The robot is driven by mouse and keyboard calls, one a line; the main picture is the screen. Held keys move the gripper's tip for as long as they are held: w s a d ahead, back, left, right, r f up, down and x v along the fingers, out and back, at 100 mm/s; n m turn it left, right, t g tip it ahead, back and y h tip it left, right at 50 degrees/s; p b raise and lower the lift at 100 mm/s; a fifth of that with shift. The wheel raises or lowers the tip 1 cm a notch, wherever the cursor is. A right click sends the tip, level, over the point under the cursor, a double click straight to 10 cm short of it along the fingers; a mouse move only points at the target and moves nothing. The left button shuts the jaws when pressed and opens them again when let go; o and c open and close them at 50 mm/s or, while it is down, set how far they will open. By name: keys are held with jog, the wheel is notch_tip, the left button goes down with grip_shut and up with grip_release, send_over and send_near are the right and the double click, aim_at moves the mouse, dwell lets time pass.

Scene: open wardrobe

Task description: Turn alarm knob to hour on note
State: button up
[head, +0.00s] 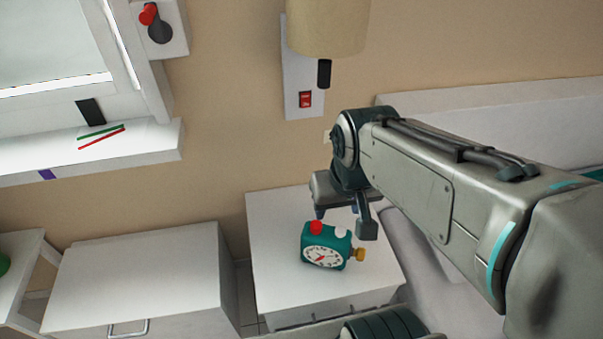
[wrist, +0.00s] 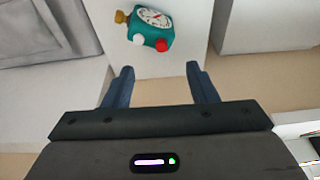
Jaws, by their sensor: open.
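A teal alarm clock (head: 311,258) with a white dial and a red hand stands on the white nightstand (head: 270,225). It has a red button and a white button on top. A yellow-orange knob (head: 360,254) sticks out of its right side. In the wrist view the clock (wrist: 163,34) is upside down beyond the fingertips, with the knob (wrist: 121,17) at its upper left. My gripper (head: 343,222) is open and empty, above and behind the clock, apart from it. The wrist view shows both fingers (wrist: 160,70) spread. I cannot make out a note with an hour.
A wall lamp (head: 327,25) with a red switch (head: 305,99) hangs above the nightstand. A white cabinet (head: 135,275) stands to the left, with a gap between. The windowsill (head: 150,145) holds a green and a red line or stick. A bed lies at the right, under my arm.

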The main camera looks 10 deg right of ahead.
jog(key=w+a+f+g+y+p, duration=0.25)
jog(key=w+p, duration=0.25)
jog(key=w, duration=0.3)
jog(key=h+p, duration=0.3)
jog(key=p, duration=0.2)
send_near(316, 225)
jog(key=shift+y, duration=0.25)
jog(key=f, duration=0.3)
jog(key=f+b, duration=0.1)
jog(key=f, duration=0.2)
jog(key=f+b, duration=0.1)
jog(key=f, duration=0.2)
jog(key=shift+w+d+f, duration=0.1)
jog(key=shift+w+d, duration=0.1)
jog(key=shift+d, duration=0.05)
jog(key=shift+c, duration=0.3)
jog(key=c, duration=0.9)
